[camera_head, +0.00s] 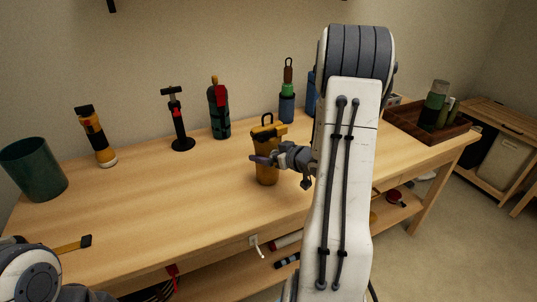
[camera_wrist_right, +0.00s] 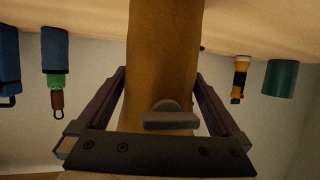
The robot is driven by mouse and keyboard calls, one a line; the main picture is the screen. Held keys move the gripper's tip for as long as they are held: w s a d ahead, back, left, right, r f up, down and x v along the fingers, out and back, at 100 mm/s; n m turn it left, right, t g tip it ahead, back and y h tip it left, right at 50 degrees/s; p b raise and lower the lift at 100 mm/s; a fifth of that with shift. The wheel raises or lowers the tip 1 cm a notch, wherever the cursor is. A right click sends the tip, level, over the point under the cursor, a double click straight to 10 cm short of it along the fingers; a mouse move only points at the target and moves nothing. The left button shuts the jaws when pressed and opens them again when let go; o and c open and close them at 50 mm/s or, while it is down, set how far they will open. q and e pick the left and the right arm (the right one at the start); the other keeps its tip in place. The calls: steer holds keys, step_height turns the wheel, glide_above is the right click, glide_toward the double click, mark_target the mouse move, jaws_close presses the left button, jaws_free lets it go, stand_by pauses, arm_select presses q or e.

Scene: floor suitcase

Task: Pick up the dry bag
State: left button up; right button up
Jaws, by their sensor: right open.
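The dry bag is the mustard-yellow upright bag (camera_head: 267,174) with a dark loop at its top, standing on the workbench in the head view. In the right wrist view the bag (camera_wrist_right: 163,50) fills the space between the two spread fingers of the open gripper (camera_wrist_right: 160,85). I cannot tell whether either finger touches it. My left gripper is out of view; only part of my left arm shows at the lower left.
On the workbench (camera_head: 150,210) stand a green bin (camera_head: 34,168), a yellow-black flashlight (camera_head: 97,138), a black pump-like tool (camera_head: 178,120), a dark green bottle (camera_head: 219,110) and a blue bottle (camera_head: 287,105). A wooden tray (camera_head: 405,122) is at the right.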

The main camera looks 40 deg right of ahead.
mark_target(268, 139)
steer(key=c, duration=1.5)
steer(key=shift+o, duration=0.2)
steer(key=shift+r, duration=0.15)
step_height(268, 139, up, 4)
steer(key=shift+r+p, duration=0.25)
steer(key=shift+p, duration=0.45)
steer(key=d+r+p, duration=0.2)
steer(key=d+r, duration=0.4)
steer(key=d, duration=0.5)
steer(key=shift+w+d+r+p, duration=0.15)
steer(key=shift+d+p, duration=0.25)
